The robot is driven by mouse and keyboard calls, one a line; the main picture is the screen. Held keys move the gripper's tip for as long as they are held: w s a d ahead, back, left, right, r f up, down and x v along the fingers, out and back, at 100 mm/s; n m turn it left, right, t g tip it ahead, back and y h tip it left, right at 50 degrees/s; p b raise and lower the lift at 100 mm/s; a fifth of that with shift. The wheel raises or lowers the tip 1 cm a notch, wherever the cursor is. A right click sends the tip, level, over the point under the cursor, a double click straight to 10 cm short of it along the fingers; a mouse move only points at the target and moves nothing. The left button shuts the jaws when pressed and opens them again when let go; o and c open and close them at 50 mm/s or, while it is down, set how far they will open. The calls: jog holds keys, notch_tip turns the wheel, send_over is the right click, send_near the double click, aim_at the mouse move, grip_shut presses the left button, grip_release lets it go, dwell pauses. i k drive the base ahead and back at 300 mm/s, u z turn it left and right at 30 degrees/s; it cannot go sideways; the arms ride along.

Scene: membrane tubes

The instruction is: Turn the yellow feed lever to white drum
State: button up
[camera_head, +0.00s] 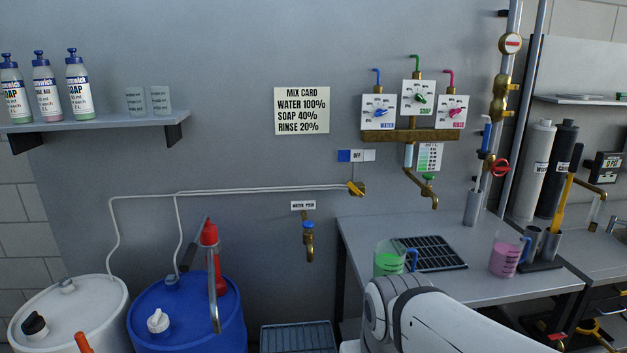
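The yellow feed lever (355,188) sits on a small brass valve on the back wall, at the right end of two thin white pipes. Its handle is small here, and I cannot tell which mark it points to. Above it is a label strip (356,156) with a blue patch at left, OFF in the middle and a white patch at right. The white drum (95,298) stands on the floor at lower left, with the blue drum (226,318) to its right. My white arm shows at the bottom right of centre; my gripper is not in view.
A water tap (308,240) juts from the wall below left of the lever. A table (362,236) at right holds a green-filled jug (389,259), a pink-filled jug (505,256) and a black rack (430,253). A red pump (210,240) stands by the blue drum.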

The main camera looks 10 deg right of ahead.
aim_at(350, 183)
jog(key=i, duration=1.1)
jog(key=z, duration=0.05)
